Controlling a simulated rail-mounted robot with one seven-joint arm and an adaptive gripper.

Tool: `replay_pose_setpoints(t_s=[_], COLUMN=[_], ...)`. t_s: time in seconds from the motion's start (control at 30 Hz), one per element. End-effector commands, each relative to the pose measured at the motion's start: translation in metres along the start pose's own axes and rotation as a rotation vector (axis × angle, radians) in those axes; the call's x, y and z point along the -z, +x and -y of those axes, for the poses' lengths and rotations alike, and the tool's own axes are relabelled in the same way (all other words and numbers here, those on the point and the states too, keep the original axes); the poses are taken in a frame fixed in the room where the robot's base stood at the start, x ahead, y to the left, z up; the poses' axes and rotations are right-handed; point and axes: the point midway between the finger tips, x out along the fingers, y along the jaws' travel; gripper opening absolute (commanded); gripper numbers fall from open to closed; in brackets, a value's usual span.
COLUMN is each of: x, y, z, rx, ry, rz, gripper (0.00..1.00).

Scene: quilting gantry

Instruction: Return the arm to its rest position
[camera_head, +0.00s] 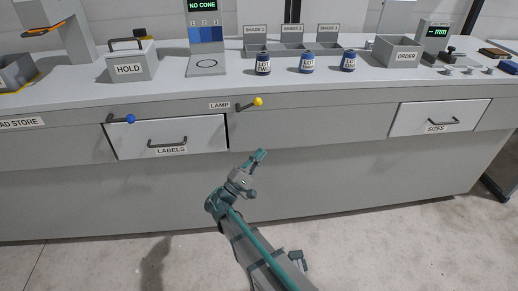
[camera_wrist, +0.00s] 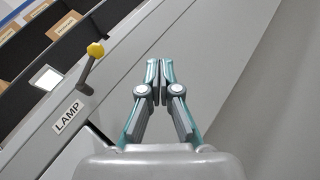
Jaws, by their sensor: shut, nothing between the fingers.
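My gripper (camera_head: 260,156) is in front of the grey counter, below its top edge, at the end of my arm reaching up from the bottom of the head view. In the wrist view my gripper (camera_wrist: 158,80) has its two teal-edged fingertips together, with nothing between them. It touches nothing that I can see. The lamp lever (camera_head: 252,103), with its yellow knob, sits on the counter front above the gripper. It also shows in the wrist view (camera_wrist: 91,60), to the left of the fingers and apart from them.
The LABELS drawer (camera_head: 190,138) and SIZES drawer (camera_head: 460,112) are set in the counter front. A blue-knobbed lever (camera_head: 122,119) is at the left. Cones (camera_head: 307,63), a HOLD box (camera_head: 133,69) and an ORDER bin (camera_head: 398,52) stand on top. The floor (camera_head: 400,235) in front is clear.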

Motion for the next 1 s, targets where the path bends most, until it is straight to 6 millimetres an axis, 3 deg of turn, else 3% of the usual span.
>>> replay_pose_setpoints(t_s=[0.43, 0.57, 0.67, 0.77, 1.0], x=[0.000, 0.000, -0.004, -0.013, -0.061], y=[0.000, 0.000, -0.003, -0.014, -0.073], z=[0.000, 0.011, 0.035, 0.074, 0.218], rx=[0.000, 0.051, 0.158, 0.325, 0.815], ry=[0.001, 0.001, 0.000, -0.010, -0.108], rz=[0.000, -0.001, -0.002, -0.008, 0.023], gripper=[0.00, 0.00, 0.00, 0.00, 0.00])
